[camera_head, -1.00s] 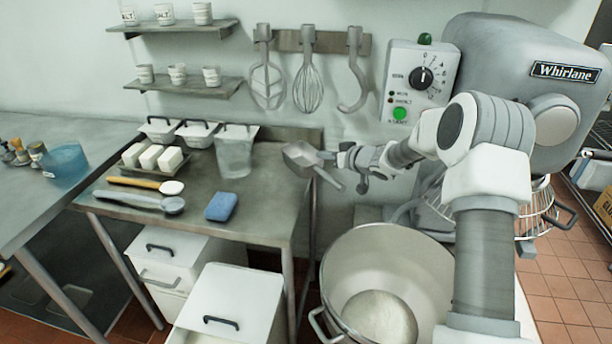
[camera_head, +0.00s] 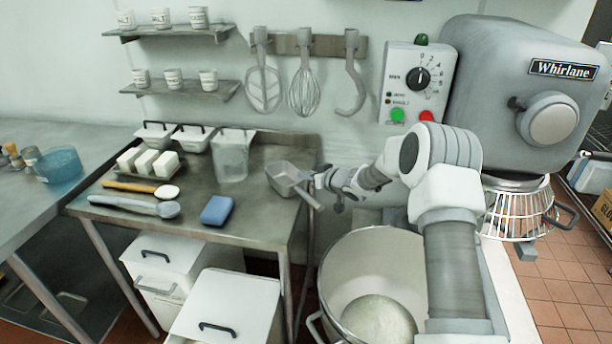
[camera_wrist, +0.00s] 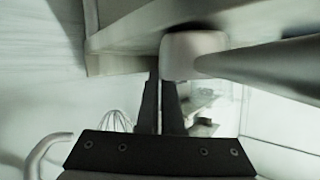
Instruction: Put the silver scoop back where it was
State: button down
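The silver scoop (camera_head: 286,177) is in my gripper (camera_head: 316,180) at the right end of the steel side table (camera_head: 262,222). Its bowl points left, and its handle slants down to the right past the gripper. In the wrist view, the two dark fingers (camera_wrist: 163,100) are close together against a pale block where the scoop handle (camera_wrist: 270,62) joins. The scoop appears above or very near the tabletop; I cannot tell whether it touches. The fingertips are partly hidden.
A clear jug (camera_head: 231,157), a blue sponge (camera_head: 217,210), a spoon (camera_head: 155,207) and a wooden-handled tool (camera_head: 140,187) are on the table. White bins (camera_head: 225,305) stand below. The mixing bowl (camera_head: 345,262) with dough is at front right. Whisk (camera_head: 304,90) and other attachments hang behind.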

jog(key=shift+f, duration=0.2)
jog(key=c, duration=1.1)
grip_release()
